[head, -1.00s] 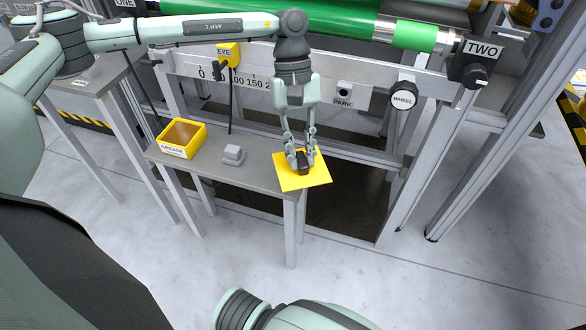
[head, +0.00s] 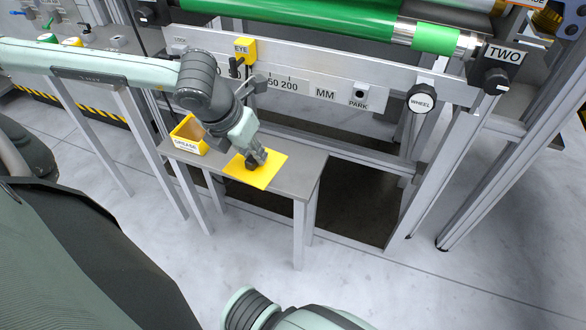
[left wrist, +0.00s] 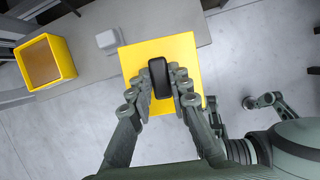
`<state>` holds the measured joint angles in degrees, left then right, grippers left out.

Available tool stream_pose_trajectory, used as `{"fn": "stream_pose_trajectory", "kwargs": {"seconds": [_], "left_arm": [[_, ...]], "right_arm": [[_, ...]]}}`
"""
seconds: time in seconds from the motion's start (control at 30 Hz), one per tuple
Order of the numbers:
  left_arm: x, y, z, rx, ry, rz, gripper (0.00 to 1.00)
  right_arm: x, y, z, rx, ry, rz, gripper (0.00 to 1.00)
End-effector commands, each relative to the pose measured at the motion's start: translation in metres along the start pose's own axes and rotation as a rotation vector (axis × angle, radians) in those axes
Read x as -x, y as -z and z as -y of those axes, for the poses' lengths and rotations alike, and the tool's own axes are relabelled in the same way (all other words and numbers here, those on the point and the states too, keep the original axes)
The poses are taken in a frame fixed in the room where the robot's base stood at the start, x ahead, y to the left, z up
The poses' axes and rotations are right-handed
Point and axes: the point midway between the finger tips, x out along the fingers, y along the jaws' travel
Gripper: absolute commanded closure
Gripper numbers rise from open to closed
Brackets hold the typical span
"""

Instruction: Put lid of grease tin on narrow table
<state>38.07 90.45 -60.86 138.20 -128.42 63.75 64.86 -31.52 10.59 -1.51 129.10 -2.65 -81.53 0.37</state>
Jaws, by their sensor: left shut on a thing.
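The lid is a flat yellow square (head: 268,176) with a dark handle (left wrist: 159,77). My left gripper (head: 257,161) is shut on this handle. In the head view the lid appears over the narrow grey table (head: 305,168). In the left wrist view the lid (left wrist: 138,62) overlaps the table's front edge, with floor showing beside it. I cannot tell whether it touches the table. The yellow grease tin (head: 188,148) stands open on the table, left of the lid, and shows fully in the left wrist view (left wrist: 68,57). What seems my right gripper (left wrist: 264,101) is small there, its opening unclear.
A small grey block (left wrist: 108,39) sits on the table between tin and lid; my left arm hides it in the head view. The machine frame with the WHEEL knob (head: 423,98) stands behind. The table's right end is clear.

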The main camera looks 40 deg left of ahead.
Motion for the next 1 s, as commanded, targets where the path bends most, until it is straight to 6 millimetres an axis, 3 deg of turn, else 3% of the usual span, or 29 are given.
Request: {"fn": "stream_pose_trajectory", "kwargs": {"seconds": [0.13,0.23,0.4,0.7,1.0], "left_arm": [[0.004,-0.001,-0.001,0.092,-0.036,-0.001,1.0],[-0.006,-0.009,0.003,0.108,-0.038,-0.001,1.0],[-0.041,-0.034,0.015,0.107,-0.038,-0.002,1.0],[-0.093,-0.07,0.029,0.106,-0.041,-0.002,1.0],[-0.116,-0.069,0.031,0.104,-0.042,-0.005,1.0]], "right_arm": [[0.003,0.003,-0.001,-0.001,-0.001,-0.008,0.6],[0.004,0.004,-0.001,-0.001,-0.001,-0.01,0.6],[-0.016,0.004,0.001,-0.002,0.006,-0.003,0.6],[-0.03,0.001,0.004,-0.001,0.015,0.004,0.6],[-0.033,0.0,0.005,-0.001,0.017,0.005,0.6]]}}
